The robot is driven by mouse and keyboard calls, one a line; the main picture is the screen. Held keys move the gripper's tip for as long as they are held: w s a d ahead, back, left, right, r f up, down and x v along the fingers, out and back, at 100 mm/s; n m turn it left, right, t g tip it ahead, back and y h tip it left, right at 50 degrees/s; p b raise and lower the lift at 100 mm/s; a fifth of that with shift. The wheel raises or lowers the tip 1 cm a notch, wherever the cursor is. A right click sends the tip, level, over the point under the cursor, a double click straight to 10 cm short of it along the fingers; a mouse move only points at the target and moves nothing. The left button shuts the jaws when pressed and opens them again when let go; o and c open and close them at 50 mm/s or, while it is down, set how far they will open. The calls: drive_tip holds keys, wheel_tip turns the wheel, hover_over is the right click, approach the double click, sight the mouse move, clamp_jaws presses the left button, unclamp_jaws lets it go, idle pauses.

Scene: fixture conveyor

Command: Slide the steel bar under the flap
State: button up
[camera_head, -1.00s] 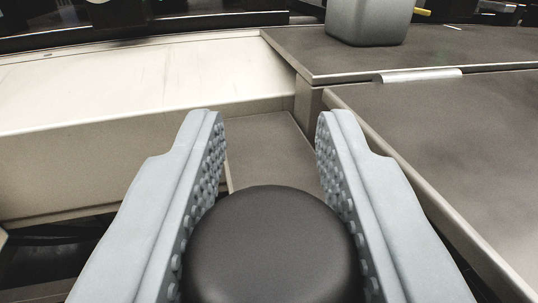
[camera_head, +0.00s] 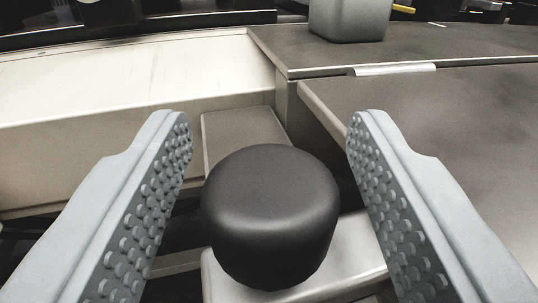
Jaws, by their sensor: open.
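My gripper (camera_head: 268,118) is open, its two pale grey studded fingers wide apart. A black round knob-like block (camera_head: 270,205) stands between the fingers, with a gap on both sides. It rests on or just above a pale, smooth metal piece (camera_head: 345,262) that runs off to the right behind my right finger. I cannot tell whether this piece is the steel bar. A short light metal strip (camera_head: 395,69) lies along the seam of the dark grey worktop. I cannot tell which part is the flap.
A grey box-like container (camera_head: 350,18) stands on the dark worktop (camera_head: 440,110) at the back. A long cream ledge (camera_head: 130,75) lies on the left. A lower grey step (camera_head: 240,135) sits in the recess behind the block. Dark gaps show beneath the ledge.

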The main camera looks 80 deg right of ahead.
drive_tip(key=s+a, duration=0.1)
drive_tip(key=a, duration=1.4)
drive_tip(key=shift+s+a, duration=0.2)
drive_tip(key=shift+a, duration=0.2)
